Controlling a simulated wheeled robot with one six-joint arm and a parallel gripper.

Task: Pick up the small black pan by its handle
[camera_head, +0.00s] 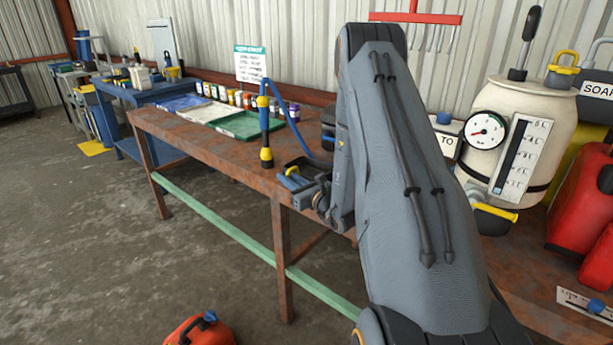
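My gripper (294,181) is at the front edge of the rusty workbench, left of my large grey arm. Blue parts show at its end, but they are too small to tell whether the fingers are apart or closed. A small dark, shallow shape (305,164), which may be the black pan, shows on the bench just behind the gripper. It is partly hidden by the gripper and my arm. I cannot make out its handle, or whether the gripper touches it.
The rusty workbench (222,149) holds a green tray (246,125), several small jars, a sign (250,64) and a blue-yellow upright tool (265,130) close behind the gripper. A cream tank (528,120) and red cans (583,195) stand right. Floor at left is open.

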